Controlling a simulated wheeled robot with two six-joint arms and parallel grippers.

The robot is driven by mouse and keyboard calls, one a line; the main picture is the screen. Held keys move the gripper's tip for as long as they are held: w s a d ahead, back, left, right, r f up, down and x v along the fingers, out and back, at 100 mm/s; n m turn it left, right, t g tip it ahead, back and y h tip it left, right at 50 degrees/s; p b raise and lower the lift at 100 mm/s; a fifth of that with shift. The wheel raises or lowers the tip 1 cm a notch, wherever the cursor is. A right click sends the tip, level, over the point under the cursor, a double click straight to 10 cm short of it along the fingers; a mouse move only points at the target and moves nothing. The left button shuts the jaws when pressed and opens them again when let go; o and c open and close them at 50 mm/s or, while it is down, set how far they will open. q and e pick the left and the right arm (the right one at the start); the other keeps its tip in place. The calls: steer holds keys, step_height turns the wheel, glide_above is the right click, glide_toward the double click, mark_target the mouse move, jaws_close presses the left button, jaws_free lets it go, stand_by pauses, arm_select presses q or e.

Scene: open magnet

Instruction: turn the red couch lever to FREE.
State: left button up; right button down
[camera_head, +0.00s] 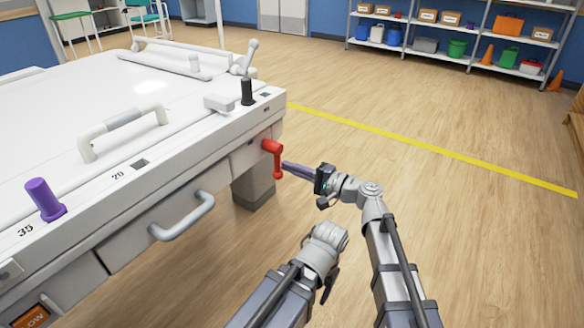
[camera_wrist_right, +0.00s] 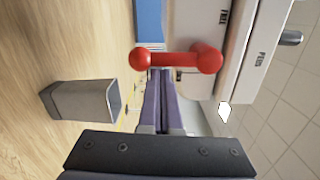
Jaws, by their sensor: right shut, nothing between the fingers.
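In the right wrist view the lever (camera_wrist_right: 175,59) lies across the picture, round knob at left and hub at right. My right gripper (camera_head: 286,167) is shut and empty, its purple fingers pointing at the lever's lower part. In the right wrist view the fingertips (camera_wrist_right: 160,72) end at the lever's edge near the knob; I cannot tell whether they touch.
The white couch (camera_head: 165,185) fills the left, with a grey handle (camera_head: 183,218), a purple knob (camera_head: 42,197) and a black knob (camera_head: 247,91). Shelves (camera_head: 455,40) stand behind.

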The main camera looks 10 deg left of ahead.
mark_target(275, 174)
steer(key=shift+s+m, duration=0.2)
steer(key=shift+m, duration=0.2)
steer(key=s+m, duration=0.1)
steer(key=s+a+m, duration=0.1)
steer(key=s+m, duration=0.2)
steer(key=m, duration=0.1)
steer(key=shift+s+a+r, duration=0.2)
steer(key=shift+a+r, duration=0.05)
steer(key=shift+a, duration=0.05)
steer(key=m, duration=0.1)
steer(key=s+r+m, duration=0.1)
steer(key=m, duration=0.1)
steer(key=shift+a+p, duration=0.2)
steer(key=shift+p, duration=0.2)
steer(key=shift+s+a+r+m+t+p, duration=0.2)
steer(key=shift+s+r+m+p, duration=0.2)
steer(key=shift+r+m+p, duration=0.25)
steer(key=shift+s+a+r+m+t+p, duration=0.2)
steer(key=shift+s+r+m+p, duration=0.2)
steer(key=shift+m, duration=0.45)
steer(key=shift+r, duration=0.15)
